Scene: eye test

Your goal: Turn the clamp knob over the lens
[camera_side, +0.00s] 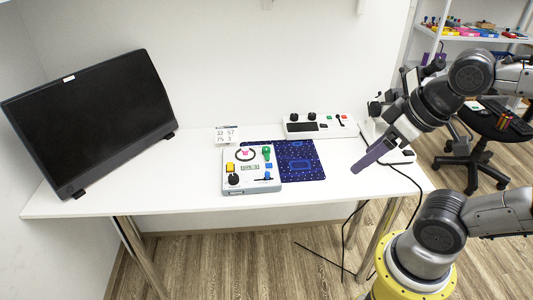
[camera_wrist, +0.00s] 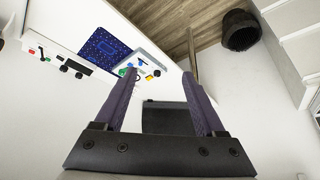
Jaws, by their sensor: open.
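I cannot make out a lens or a clamp knob by name in either view. A grey-white control box (camera_side: 252,187) on the table has a black knob (camera_side: 234,180), a yellow button, a green lever, a blue switch, a small display and a dark ring. It also shows in the wrist view (camera_wrist: 150,59). Behind it a long white box (camera_side: 351,130) carries two black knobs (camera_side: 303,116), a dark display and a red switch. My gripper (camera_side: 356,169), with purple fingers, is open and empty, right of both boxes and apart from them. Its fingers also show in the wrist view (camera_wrist: 159,74).
A dark blue patterned mat (camera_side: 314,171) lies behind and right of the control box. A black monitor (camera_side: 95,115) stands at the left. A number card (camera_side: 226,135) stands at the back. The table's front left (camera_side: 140,195) is clear. A shelf (camera_side: 470,38) and chair (camera_side: 490,125) are at the right.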

